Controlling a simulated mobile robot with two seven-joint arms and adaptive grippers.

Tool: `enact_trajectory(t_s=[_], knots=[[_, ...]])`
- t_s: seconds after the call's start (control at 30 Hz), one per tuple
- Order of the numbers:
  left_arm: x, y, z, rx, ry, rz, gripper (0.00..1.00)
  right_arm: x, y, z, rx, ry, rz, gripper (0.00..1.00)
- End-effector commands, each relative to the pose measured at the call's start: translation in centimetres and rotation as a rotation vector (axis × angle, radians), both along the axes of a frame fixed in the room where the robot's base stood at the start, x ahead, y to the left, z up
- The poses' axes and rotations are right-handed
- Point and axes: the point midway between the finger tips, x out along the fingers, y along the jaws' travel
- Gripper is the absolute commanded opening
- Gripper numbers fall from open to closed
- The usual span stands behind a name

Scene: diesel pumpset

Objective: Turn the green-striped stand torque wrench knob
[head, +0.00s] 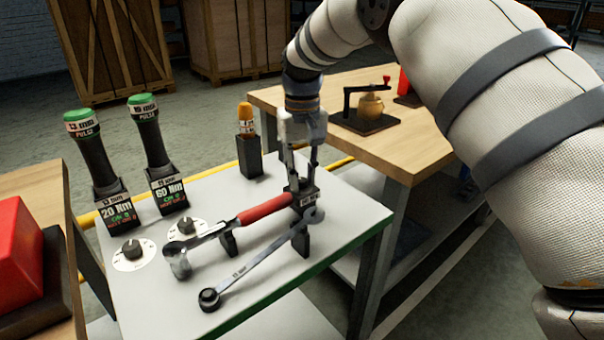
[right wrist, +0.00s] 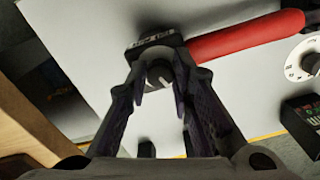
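A torque wrench with a red handle (head: 264,208) rests on small black holders on the stand (head: 280,277), a grey-topped table with a green edge. Its black end block (head: 309,192) carries a label and sits under my right gripper (head: 301,182). In the right wrist view, a round dark knob (right wrist: 160,73) with a white mark lies between the two fingertips of my right gripper (right wrist: 161,80). The fingers are partly closed around it, and I cannot tell whether both touch it. The red handle (right wrist: 247,36) runs to the right there. My left gripper is out of view.
A ring wrench (head: 250,264) lies in front of the torque wrench. Two dial knobs (head: 131,249) (head: 186,227) and two black pulse tools (head: 92,150) (head: 151,140) with green caps stand at left. An orange-topped tool (head: 246,125) stands behind. A wooden table (head: 420,130) is beyond.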

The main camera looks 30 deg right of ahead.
Motion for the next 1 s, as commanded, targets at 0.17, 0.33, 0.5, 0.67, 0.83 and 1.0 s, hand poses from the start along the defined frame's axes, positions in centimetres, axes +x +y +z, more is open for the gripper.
enact_trajectory(t_s=[0.17,0.33,0.5,0.67,0.83,1.0], knots=[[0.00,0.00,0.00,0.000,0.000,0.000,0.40,0.01,-0.01,0.00,0.000,0.000,0.000,0.00],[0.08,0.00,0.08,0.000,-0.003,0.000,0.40,0.02,-0.02,0.04,0.000,-0.001,-0.019,0.00],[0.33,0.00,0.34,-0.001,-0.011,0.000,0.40,0.02,0.01,0.11,-0.001,-0.001,-0.091,0.00],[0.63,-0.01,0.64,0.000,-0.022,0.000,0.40,0.04,0.06,0.12,-0.001,-0.001,-0.204,0.00],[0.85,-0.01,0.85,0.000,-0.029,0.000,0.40,0.05,0.05,0.09,-0.001,0.000,-0.333,0.00],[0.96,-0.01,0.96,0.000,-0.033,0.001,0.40,0.07,0.08,0.01,-0.001,0.000,-0.446,0.00]])
